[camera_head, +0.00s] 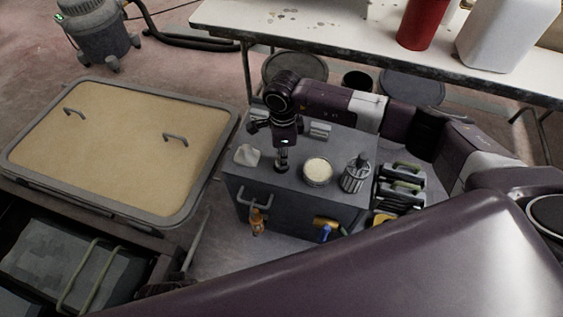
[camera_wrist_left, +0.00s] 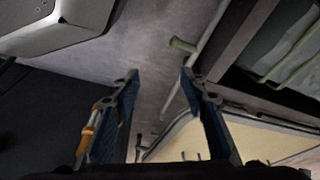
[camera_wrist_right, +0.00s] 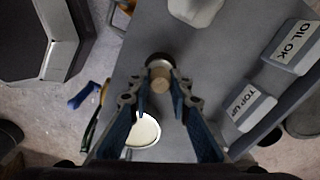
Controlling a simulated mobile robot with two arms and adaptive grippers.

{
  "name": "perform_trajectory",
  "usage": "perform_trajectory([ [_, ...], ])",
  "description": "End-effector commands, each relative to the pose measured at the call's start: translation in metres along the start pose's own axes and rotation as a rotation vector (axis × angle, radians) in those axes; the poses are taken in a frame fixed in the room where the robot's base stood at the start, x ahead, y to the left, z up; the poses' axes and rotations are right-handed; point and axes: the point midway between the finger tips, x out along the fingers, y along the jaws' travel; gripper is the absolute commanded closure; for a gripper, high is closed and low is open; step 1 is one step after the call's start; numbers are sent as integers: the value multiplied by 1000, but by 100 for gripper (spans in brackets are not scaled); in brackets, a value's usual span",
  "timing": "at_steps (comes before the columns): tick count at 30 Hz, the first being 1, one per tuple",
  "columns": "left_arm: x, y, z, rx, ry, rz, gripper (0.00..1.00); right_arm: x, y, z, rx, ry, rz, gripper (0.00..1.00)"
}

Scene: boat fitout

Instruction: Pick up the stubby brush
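The stubby brush, a short round thing with a pale wooden end (camera_wrist_right: 160,78) and a dark wider part, appears between and just beyond my right fingertips in the right wrist view. In the head view its dark lower part (camera_head: 282,167) is on the grey cabinet top (camera_head: 300,195), directly under my right gripper (camera_head: 284,150). My right gripper is open there, pointing down (camera_wrist_right: 158,92); I cannot tell if the fingers touch the brush. My left gripper (camera_wrist_left: 160,78) is open and empty in the left wrist view, and is not visible in the head view.
On the cabinet stand a white lump (camera_head: 247,155), a tin of cream stuff (camera_head: 318,171), a metal can (camera_head: 355,174) and blocks marked OIL OK (camera_wrist_right: 294,47) and TOP UP (camera_wrist_right: 250,105). A tan hatch panel (camera_head: 110,150) lies left. A white table (camera_head: 330,35) stands behind.

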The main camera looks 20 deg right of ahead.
Motion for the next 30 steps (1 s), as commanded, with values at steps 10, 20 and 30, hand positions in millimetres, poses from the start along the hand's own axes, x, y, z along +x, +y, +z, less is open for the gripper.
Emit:
perform_trajectory([
  [10,0,0,0,0,0,0,60,-1,0,0,0,0,-1,100],
  [20,12,1,8,2,-8,1,60,-36,-1,0,0,-1,-4,100],
  [30,37,2,31,5,-27,4,60,-132,-2,0,0,-2,-6,100],
])
